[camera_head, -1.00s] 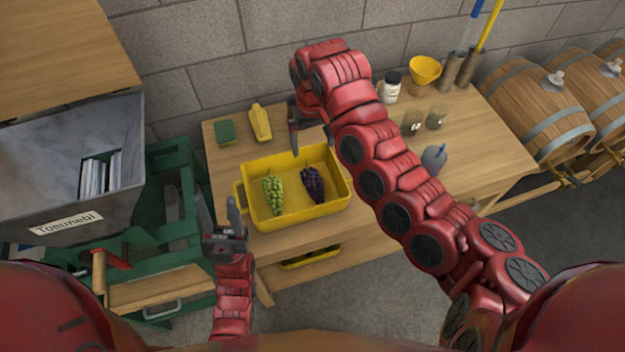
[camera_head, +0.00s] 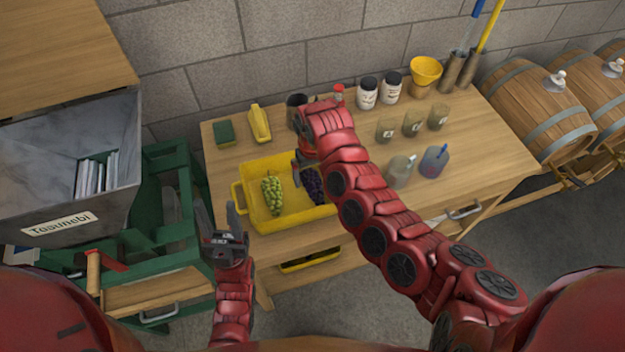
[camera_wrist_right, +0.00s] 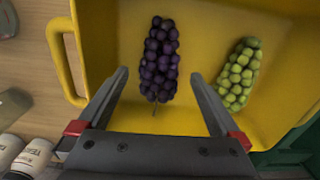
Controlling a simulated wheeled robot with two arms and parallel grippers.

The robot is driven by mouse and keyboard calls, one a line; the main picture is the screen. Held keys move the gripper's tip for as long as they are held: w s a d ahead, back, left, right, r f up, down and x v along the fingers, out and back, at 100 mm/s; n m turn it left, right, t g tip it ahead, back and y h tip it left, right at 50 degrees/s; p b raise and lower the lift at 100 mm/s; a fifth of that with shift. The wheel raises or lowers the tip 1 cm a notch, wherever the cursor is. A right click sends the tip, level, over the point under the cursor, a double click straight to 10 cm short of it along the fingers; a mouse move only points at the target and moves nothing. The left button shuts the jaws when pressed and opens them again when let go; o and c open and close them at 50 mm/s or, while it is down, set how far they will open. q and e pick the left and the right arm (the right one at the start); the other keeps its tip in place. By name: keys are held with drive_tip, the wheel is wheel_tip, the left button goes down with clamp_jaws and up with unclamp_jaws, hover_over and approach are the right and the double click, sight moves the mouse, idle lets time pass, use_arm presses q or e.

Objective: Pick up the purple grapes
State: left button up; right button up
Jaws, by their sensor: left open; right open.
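The purple grapes (camera_head: 312,186) lie in the yellow tray (camera_head: 243,211), partly hidden behind my right gripper in the head view. In the right wrist view the purple grapes (camera_wrist_right: 160,58) lie lengthwise between and ahead of my open right fingers (camera_wrist_right: 157,85), with the stem end toward the gripper. The fingers do not appear to touch them. My right gripper (camera_head: 296,170) is over the right part of the tray. My left gripper (camera_head: 219,222) is open and empty, left of the tray's front corner.
Green grapes (camera_head: 271,195) lie beside the purple ones in the tray; they also show in the right wrist view (camera_wrist_right: 238,75). Jars (camera_head: 367,93), cups (camera_head: 412,123) and a yellow funnel (camera_head: 425,71) stand right and behind. A green sponge (camera_head: 224,133) and yellow brush (camera_head: 260,123) lie behind the tray.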

sight(314, 186)
drive_tip(key=shift+f, duration=1.15)
drive_tip(key=c, duration=0.9)
drive_tip(key=shift+o, duration=0.2)
